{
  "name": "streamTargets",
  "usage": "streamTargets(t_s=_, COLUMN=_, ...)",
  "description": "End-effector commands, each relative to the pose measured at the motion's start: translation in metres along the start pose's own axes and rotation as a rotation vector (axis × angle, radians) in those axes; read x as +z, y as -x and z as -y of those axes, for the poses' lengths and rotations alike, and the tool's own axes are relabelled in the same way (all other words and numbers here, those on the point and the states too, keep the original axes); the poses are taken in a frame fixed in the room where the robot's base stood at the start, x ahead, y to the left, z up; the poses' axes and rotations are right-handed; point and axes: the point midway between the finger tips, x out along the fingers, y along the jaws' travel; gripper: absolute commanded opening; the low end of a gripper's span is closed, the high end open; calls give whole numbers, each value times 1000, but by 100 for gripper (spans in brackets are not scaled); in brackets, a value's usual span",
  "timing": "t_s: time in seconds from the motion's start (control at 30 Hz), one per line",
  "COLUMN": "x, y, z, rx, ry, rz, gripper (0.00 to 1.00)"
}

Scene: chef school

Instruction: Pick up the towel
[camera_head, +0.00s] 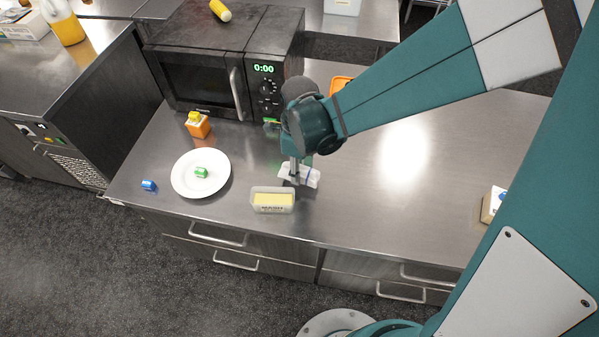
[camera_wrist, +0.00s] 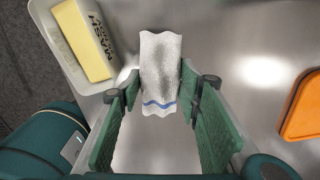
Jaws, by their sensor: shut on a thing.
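The towel is white with a blue stripe. In the wrist view the towel (camera_wrist: 160,75) lies between the two green fingers of my gripper (camera_wrist: 160,95), which are shut on it. In the head view the towel (camera_head: 312,177) shows under my gripper (camera_head: 298,172), at the front middle of the steel counter, partly hidden by the gripper. I cannot tell whether it touches the counter or hangs just above it.
A clear tub with a yellow block (camera_head: 272,200) stands close to the towel's left. A white plate (camera_head: 185,184) with a green item (camera_head: 201,172), a blue item (camera_head: 149,185) and an orange container (camera_head: 198,125) are farther left. A microwave (camera_head: 205,85) stands behind. The counter's right side is mostly clear.

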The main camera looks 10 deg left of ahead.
Motion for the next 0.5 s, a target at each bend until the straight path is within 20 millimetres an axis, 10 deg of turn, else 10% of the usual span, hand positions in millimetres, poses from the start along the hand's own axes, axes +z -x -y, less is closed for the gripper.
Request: streamTargets(t_s=0.5, x=0, y=52, z=0, rx=0, ry=0, rz=0, gripper=22)
